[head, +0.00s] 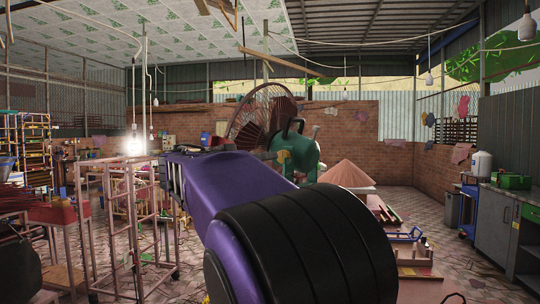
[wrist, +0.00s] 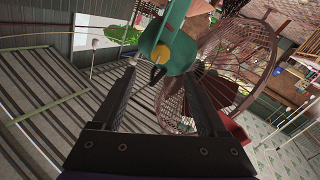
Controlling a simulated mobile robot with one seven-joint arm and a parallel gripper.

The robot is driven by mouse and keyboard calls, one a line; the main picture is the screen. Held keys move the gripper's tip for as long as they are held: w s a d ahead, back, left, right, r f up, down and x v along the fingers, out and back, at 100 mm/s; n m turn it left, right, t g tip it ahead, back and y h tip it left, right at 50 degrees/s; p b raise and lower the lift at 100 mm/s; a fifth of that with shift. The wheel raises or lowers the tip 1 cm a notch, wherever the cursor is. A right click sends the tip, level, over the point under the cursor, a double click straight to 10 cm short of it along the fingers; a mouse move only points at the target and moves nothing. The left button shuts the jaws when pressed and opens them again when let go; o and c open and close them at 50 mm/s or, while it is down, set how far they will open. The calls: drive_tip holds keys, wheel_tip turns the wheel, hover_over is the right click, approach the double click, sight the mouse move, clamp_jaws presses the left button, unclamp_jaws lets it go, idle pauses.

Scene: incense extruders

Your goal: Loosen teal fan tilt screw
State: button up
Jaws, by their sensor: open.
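The teal fan's motor housing (head: 300,152) stands beyond my arm in the head view, with its round brown wire cage (head: 262,118) to its left. In the wrist view the teal housing (wrist: 177,50) is at the top middle, and the cage (wrist: 235,60) is to its right. A yellow round screw (wrist: 160,53) shows on the housing, beyond and between my fingertips. My gripper (wrist: 159,74) is open, with its two dark fingers spread and nothing seen between them. The fingers point at the screw; I cannot tell whether they touch anything. In the head view my arm partly hides the gripper and the fan's lower part.
A pink metal frame rack (head: 135,225) stands at the left. A conical hat (head: 345,174) and low benches lie to the right of the fan. A grey cabinet (head: 492,225) lines the right wall. Some tiled floor is open at the right.

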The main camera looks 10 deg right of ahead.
sight(281, 157)
drive_tip(key=p+x, duration=0.2)
drive_tip(key=x, duration=0.8)
drive_tip(key=shift+c, duration=0.2)
clamp_jaws()
